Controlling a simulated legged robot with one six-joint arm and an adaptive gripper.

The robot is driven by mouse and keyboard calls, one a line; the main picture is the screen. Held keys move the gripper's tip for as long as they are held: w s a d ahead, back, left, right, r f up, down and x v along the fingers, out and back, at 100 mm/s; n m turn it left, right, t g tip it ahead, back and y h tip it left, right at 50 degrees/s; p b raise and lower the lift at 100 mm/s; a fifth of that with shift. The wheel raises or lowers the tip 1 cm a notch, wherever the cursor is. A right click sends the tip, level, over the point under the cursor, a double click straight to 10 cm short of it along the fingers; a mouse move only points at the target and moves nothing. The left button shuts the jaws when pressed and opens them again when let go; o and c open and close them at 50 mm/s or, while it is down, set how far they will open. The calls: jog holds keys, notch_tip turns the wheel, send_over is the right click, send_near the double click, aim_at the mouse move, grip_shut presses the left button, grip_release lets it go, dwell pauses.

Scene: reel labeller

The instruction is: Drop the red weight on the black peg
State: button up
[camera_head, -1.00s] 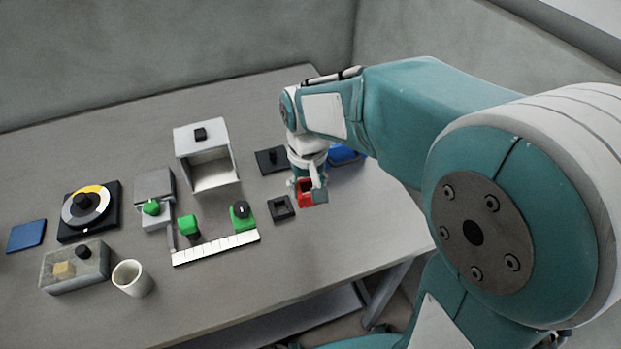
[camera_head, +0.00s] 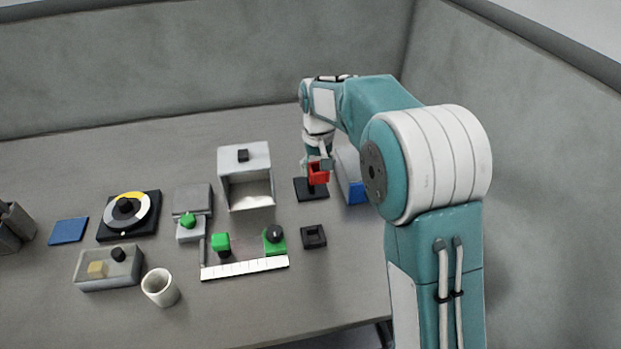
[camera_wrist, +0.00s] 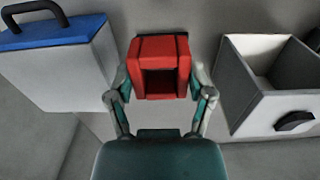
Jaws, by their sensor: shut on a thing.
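The red weight (camera_head: 318,174) is a red block with a square opening. It also shows in the wrist view (camera_wrist: 160,50), between the two fingers. My gripper (camera_head: 320,164) is shut on it; in the wrist view the fingers (camera_wrist: 160,88) grip its left and right sides. The black peg's flat base (camera_head: 309,194) shows just below the weight in the head view. The peg itself is mostly hidden behind or under the weight, so I cannot tell whether the weight is around it or above it.
A white open-fronted box (camera_head: 245,158) stands left of the peg. A grey box with a blue lid (camera_wrist: 55,62) stands close on the other side. A black square holder (camera_head: 313,237), green blocks with a white strip (camera_head: 245,269) and a cup (camera_head: 160,288) lie nearer the front.

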jog(key=w+f, duration=0.2)
jog(key=w+a+f, duration=0.1)
jog(key=w+f, duration=0.3)
jog(key=shift+w+a+f, duration=0.25)
jog(key=shift+w+a, duration=0.05)
jog(key=shift+w, duration=0.1)
jog(key=shift+w+f, duration=0.2)
jog(key=shift+f, duration=1.55)
jog(key=shift+f, duration=0.1)
jog(key=o, duration=1.3)
